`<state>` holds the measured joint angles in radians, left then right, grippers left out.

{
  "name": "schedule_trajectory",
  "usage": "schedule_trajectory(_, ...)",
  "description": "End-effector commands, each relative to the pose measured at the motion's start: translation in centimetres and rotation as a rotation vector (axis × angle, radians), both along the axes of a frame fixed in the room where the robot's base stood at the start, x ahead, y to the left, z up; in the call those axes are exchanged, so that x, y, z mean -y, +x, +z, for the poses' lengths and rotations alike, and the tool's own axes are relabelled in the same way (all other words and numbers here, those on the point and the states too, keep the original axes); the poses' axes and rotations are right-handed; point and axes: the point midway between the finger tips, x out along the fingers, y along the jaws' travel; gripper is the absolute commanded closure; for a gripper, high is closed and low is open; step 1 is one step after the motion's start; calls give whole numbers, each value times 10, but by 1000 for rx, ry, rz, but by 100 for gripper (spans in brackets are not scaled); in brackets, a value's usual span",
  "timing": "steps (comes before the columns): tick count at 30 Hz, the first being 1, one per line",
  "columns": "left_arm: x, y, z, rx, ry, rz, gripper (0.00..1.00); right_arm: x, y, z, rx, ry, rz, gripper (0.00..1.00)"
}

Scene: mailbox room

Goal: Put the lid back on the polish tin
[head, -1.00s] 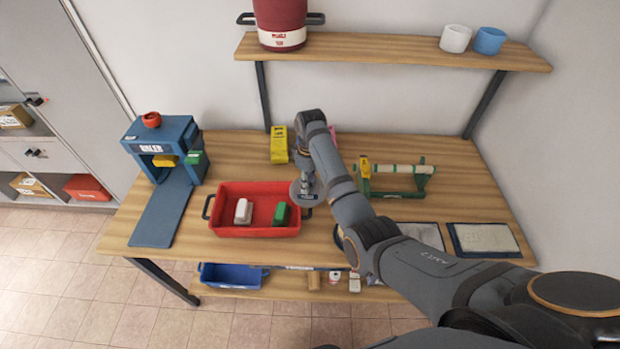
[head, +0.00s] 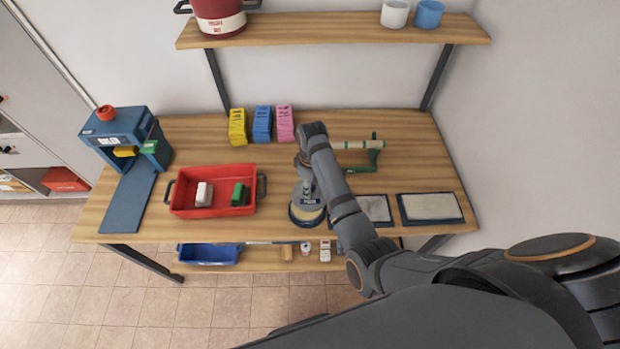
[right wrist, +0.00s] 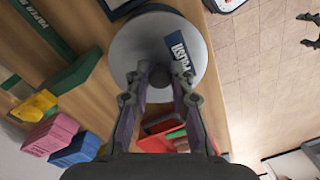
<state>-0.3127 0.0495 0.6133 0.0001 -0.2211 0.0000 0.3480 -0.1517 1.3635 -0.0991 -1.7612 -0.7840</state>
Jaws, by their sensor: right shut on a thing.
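My right gripper (head: 306,183) is shut on the knob of the grey round lid, pointing down above the table. The lid (right wrist: 128,38) carries a dark blue label and fills the top middle of the right wrist view. The polish tin (head: 307,221) stands on the table, open, with yellowish polish showing at its front. The lid is over the tin's rear part in the head view; I cannot tell whether they touch. My left gripper (right wrist: 310,30) shows small at that view's right edge, fingers apart and empty.
Left of the tin is a red tray (head: 174,200) with a white and a green item. A green stand (head: 355,158) is behind right, and two framed panels (head: 430,207) lie right. Yellow, blue and pink stacks (head: 262,124) stand at the back. A shelf (head: 300,36) hangs above.

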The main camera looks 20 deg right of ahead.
Motion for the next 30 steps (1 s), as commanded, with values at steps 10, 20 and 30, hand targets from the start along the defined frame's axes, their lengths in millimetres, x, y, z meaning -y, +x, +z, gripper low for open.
schedule_trajectory(10,-40,25,5,35,50,-17,0,0,0,-23,-3,0,0,100)
schedule_trajectory(20,-13,14,-9,20,16,-6,0,-1,1,-58,0,1,0,100)
schedule_trajectory(30,-26,14,-11,18,32,-10,0,-1,1,-65,0,0,0,100)
